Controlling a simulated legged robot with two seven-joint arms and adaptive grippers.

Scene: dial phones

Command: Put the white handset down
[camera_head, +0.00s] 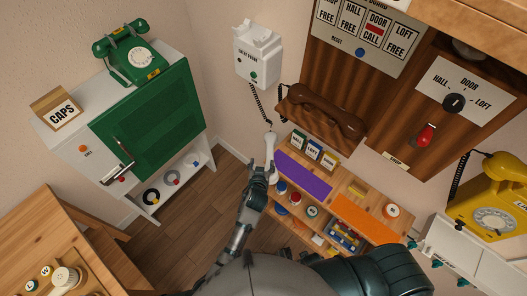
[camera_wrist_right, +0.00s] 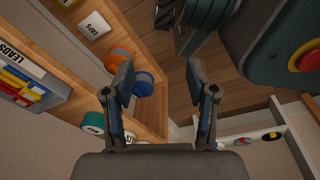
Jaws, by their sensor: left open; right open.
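The white handset (camera_head: 270,147) stands roughly upright in the head view, beside the left end of the purple mat (camera_head: 303,176). A dark coiled cord runs from it up to the white wall phone (camera_head: 257,56). My left gripper (camera_head: 269,168) is open at the handset's lower end. I cannot tell whether the fingers touch the handset or whether it rests on the shelf edge. My right gripper (camera_wrist_right: 158,82) is open and empty in the right wrist view, over a shelf with an orange spool (camera_wrist_right: 119,58) and a blue spool (camera_wrist_right: 143,84).
The wooden shelf unit also bears labelled cards (camera_head: 307,149) and an orange mat (camera_head: 367,217). A brown handset (camera_head: 322,115) hangs above it. A green phone (camera_head: 132,55) stands on the cabinet at left, a yellow phone (camera_head: 492,208) at right. The purple mat is bare.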

